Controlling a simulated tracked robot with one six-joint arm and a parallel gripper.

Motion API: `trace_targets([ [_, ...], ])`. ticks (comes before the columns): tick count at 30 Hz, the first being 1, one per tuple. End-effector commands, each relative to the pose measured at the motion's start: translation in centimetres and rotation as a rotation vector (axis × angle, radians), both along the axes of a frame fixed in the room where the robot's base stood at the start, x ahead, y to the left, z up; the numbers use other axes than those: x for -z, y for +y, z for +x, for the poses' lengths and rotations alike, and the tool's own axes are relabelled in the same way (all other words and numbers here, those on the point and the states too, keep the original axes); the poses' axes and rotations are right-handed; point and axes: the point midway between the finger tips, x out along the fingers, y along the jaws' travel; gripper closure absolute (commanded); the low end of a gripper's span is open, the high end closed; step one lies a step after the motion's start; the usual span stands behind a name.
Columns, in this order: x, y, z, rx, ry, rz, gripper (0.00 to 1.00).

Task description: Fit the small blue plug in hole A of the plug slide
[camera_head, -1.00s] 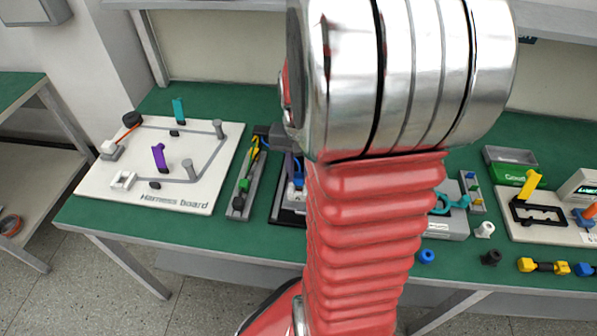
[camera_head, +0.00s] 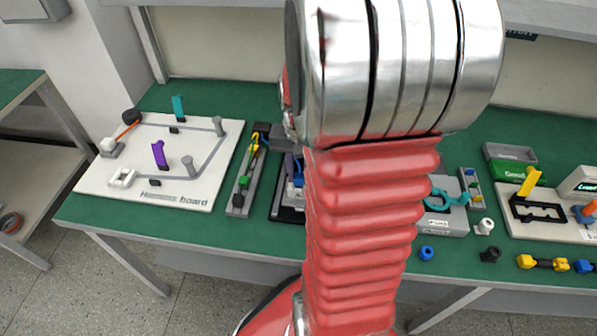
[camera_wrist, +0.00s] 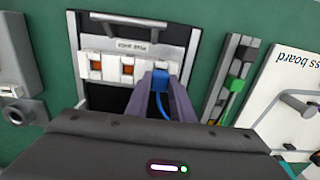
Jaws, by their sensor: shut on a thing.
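The plug slide (camera_wrist: 112,66) is a pale block on a dark base, with its label upside down in the wrist view. Two orange-red openings show on its left and middle parts. The small blue plug (camera_wrist: 160,77) is between the fingertips of my gripper (camera_wrist: 161,84), at the slide's right-hand position in the wrist view. A blue cable trails from it between the fingers. The plug overlaps that position; I cannot tell how deep it sits, and any opening there is hidden. In the head view my arm covers most of the slide.
A grey tray (camera_head: 236,209) with green, black and yellow parts lies left of the slide in the head view. The white harness board (camera_head: 130,185) is further left. A grey box (camera_head: 445,222) and loose parts, including a blue ring (camera_head: 426,253), lie to the right.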

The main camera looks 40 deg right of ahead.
Motion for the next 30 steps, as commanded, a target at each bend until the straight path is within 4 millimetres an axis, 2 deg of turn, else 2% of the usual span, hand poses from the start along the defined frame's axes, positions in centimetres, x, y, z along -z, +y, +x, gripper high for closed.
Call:
trace_targets([
  [1,0.0,0.0,0.0,0.0,0.0,0.0,0.78],
  [10,0.0,0.0,0.0,-0.001,0.0,0.0,0.57],
  [20,-0.3,0.0,0.1,-0.001,-0.002,-0.001,0.57],
  [26,-2.1,0.0,0.1,-0.001,-0.003,-0.003,0.57],
  [30,-4.4,0.0,0.2,-0.001,-0.005,-0.003,0.57],
])
